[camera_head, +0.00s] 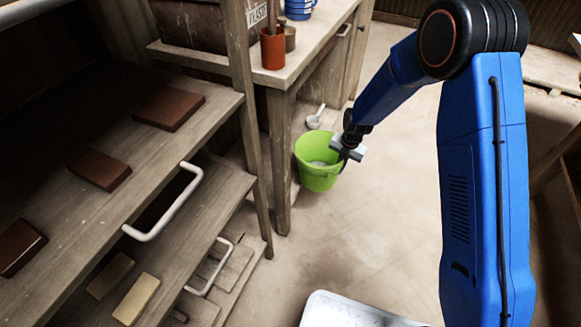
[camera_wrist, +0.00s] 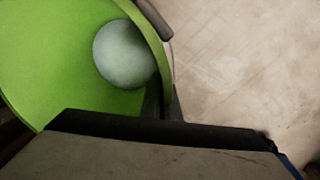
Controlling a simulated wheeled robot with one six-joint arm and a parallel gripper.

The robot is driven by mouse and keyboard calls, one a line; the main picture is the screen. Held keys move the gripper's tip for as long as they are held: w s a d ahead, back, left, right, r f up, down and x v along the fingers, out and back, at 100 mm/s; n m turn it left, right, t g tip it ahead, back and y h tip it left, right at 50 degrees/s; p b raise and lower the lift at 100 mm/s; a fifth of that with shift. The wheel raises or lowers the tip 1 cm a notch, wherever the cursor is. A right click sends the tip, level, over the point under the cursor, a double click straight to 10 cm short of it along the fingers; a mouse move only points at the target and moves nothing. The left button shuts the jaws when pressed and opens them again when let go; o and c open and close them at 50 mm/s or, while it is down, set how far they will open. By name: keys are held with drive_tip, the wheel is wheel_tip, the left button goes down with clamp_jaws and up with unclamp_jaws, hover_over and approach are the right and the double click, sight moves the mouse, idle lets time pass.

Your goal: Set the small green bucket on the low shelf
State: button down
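The small green bucket (camera_head: 317,178) is upright beside the bench leg, with a pale round patch (camera_wrist: 124,54) inside it. I cannot tell whether its base touches the floor or hangs just above it. My gripper (camera_head: 347,152) is at the bucket's right rim, pointing down. In the wrist view the dark fingers (camera_wrist: 165,103) lie close on both sides of the green rim (camera_wrist: 165,62) and appear shut on it. The low shelf (camera_head: 297,127) looks to be the board under the bench, mostly hidden by the bench leg and bucket.
A white scoop (camera_head: 314,122) lies behind the bucket. The bench leg (camera_head: 280,165) stands close on its left. A rack (camera_head: 190,125) with brown tiles and white handles fills the left. A white tray (camera_head: 345,312) is at the front. The floor (camera_head: 385,215) to the right is clear.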

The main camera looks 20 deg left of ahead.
sight(301, 154)
drive_tip(key=a, duration=0.5)
drive_tip(key=w+a, duration=0.1)
drive_tip(key=a, duration=1)
drive_tip(key=shift+w+a, duration=0.2)
drive_tip(key=shift+a, duration=0.2)
drive_tip(key=shift+f, duration=1.8)
drive_tip(key=c, duration=2)
unclamp_jaws()
drive_tip(key=shift+s+d+r, duration=0.1)
drive_tip(key=shift+d+r, duration=0.1)
drive_tip(key=shift+r, duration=1.7)
drive_tip(key=shift+d+r, duration=0.15)
drive_tip(key=shift+r, duration=1.75)
drive_tip(key=shift+d+r, duration=0.1)
